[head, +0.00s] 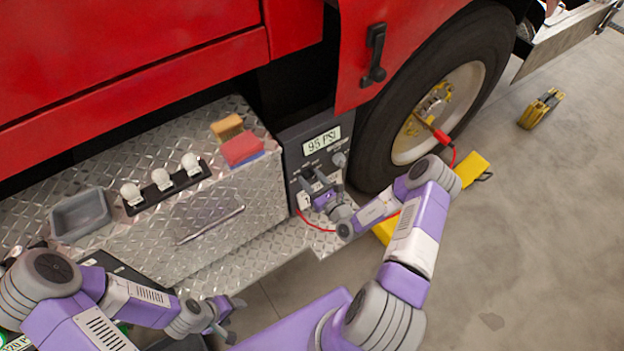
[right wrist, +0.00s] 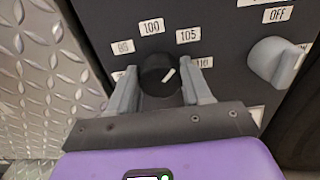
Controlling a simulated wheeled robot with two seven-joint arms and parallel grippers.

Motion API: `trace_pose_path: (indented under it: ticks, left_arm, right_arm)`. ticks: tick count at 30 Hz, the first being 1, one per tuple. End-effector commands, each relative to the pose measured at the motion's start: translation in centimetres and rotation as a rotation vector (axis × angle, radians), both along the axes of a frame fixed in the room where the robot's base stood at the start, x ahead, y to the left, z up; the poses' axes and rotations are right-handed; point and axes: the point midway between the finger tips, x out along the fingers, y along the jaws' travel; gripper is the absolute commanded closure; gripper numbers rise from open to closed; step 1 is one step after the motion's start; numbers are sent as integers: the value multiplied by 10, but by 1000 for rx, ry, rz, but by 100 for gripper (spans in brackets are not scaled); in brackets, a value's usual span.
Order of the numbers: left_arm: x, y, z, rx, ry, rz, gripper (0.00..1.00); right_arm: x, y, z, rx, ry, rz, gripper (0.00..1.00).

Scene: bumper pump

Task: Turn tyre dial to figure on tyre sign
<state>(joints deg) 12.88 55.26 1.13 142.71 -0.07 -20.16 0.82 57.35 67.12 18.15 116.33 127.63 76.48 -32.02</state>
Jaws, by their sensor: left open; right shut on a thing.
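The tyre sign (head: 321,140) on the dark panel reads 95 PSI. The tyre dial (right wrist: 158,75) is a black round knob ringed by white number labels. The dial's white mark points up and right, between 105 and 110. My right gripper (right wrist: 162,95) is shut on the dial, one finger on each side; in the head view it hides the dial. My left gripper (head: 226,314) is open and empty, low and away from the panel.
A grey switch knob (right wrist: 275,62) with an OFF label sits right of the dial. A red hose runs below the panel. The steel step box (head: 215,215) holds a grey tray (head: 80,214), white bulbs and sponges. The truck tyre (head: 380,130) and yellow chock (head: 470,168) stand right.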

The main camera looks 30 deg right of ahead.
Motion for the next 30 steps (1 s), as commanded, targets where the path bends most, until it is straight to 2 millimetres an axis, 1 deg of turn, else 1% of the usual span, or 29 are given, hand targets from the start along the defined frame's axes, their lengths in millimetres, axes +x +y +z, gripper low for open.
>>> trace_pose_path:
  ticks: [5, 11, 21, 30]
  left_arm:
    - [0, 0, 5, 0, 0, 0, 39]
    - [0, 0, 17, 0, 0, 0, 39]
    - [0, 0, 43, 0, 0, 0, 39]
    - [0, 0, 58, 0, 0, 0, 39]
  right_arm:
    - [0, 0, 1, -31, -1, 1, 82]
    - [0, 1, 2, -130, -9, 1, 82]
    - [-1, 2, 2, -412, -30, 2, 82]
    - [-1, 3, 0, -631, -47, 1, 82]
